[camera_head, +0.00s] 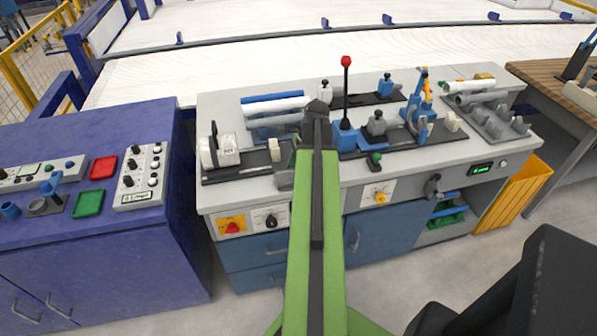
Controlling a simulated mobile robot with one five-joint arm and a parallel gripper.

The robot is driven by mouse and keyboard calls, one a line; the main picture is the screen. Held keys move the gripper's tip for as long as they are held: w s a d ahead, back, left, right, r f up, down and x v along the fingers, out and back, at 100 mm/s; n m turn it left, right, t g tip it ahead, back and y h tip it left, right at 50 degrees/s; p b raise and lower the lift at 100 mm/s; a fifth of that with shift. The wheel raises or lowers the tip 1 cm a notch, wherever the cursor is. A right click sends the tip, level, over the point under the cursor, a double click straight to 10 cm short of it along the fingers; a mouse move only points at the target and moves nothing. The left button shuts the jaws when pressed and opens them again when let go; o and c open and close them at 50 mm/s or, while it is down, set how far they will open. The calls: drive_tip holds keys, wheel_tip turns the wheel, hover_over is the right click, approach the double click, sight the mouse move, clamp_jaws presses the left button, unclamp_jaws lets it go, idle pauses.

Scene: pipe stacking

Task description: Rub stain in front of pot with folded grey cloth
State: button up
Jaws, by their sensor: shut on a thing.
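My green arm reaches from the bottom middle up over the grey workbench. My dark gripper (318,108) is at its far end, above the bench's middle, just left of the lever with the red ball. It is seen from behind and its fingertips are hard to make out. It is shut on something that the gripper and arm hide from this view. I cannot make out a folded grey cloth, a pot or a stain.
The grey workbench (228,187) carries blue, white and grey pipes (275,107), a red-knobbed lever (346,95) and blue clamps (418,112). Grey pipe cradles (495,122) stand at the right. A blue control cabinet (90,240) is left. A yellow bin (513,198) is right.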

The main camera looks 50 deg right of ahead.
sight(283, 177)
drive_tip(key=shift+w+a+f, duration=0.1)
drive_tip(key=shift+w+a, duration=0.45)
drive_tip(key=shift+a, duration=0.15)
drive_tip(key=shift+w+a, duration=0.5)
drive_tip(key=shift+a, duration=0.2)
drive_tip(key=shift+w+a, duration=1.3)
drive_tip(key=shift+a, duration=0.1)
wheel_tip(283, 177, up, 6)
drive_tip(key=p, duration=0.6)
wheel_tip(283, 177, up, 3)
drive_tip(key=p, duration=0.3)
